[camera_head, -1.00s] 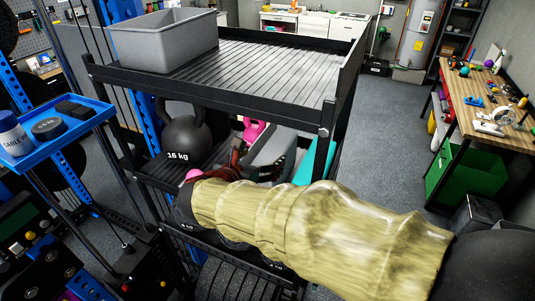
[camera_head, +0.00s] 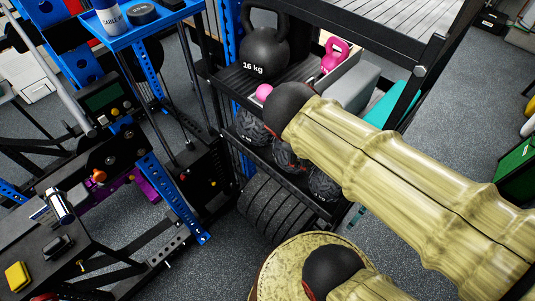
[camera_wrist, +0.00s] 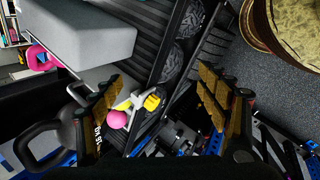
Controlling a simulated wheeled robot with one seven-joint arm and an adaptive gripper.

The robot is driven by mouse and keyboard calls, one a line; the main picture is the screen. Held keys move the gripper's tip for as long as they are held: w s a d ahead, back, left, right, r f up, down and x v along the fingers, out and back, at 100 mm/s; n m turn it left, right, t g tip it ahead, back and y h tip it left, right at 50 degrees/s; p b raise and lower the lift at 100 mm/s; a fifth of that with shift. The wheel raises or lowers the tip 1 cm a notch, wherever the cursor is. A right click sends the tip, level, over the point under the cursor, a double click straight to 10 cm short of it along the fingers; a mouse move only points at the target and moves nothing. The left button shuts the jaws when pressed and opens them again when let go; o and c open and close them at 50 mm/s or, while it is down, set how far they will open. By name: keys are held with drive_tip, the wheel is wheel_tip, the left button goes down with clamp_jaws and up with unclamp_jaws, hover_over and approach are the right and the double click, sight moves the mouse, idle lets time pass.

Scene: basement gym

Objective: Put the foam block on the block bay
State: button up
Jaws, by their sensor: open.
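A grey block (camera_head: 355,87), which looks like the foam block, rests on the middle shelf of a black rack, partly hidden by my arm in the head view. In the wrist view the block (camera_wrist: 90,32) lies large at the upper left, outside my fingers. My gripper (camera_wrist: 165,103) is open and empty, its brown padded fingers wide apart. A pink ball shows beyond the gap between them. The gripper is hidden in the head view. I cannot tell which place is the block bay.
A 16 kg kettlebell (camera_head: 264,48), a pink kettlebell (camera_head: 334,54) and a pink ball (camera_head: 264,92) are on the same shelf. A teal item (camera_head: 392,108) is beside the block. A blue stand (camera_head: 135,25) and gym machines crowd the left.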

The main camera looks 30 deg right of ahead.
drive_tip(key=a+r+m+t+y, duration=0.2)
drive_tip(key=a+m+y, duration=0.3)
drive_tip(key=a+m, duration=0.3)
drive_tip(key=a, duration=0.3)
drive_tip(key=shift+s+a, duration=0.2)
drive_tip(key=shift+a, duration=0.2)
wheel_tip(320, 180, down, 14)
drive_tip(key=b, duration=1.4)
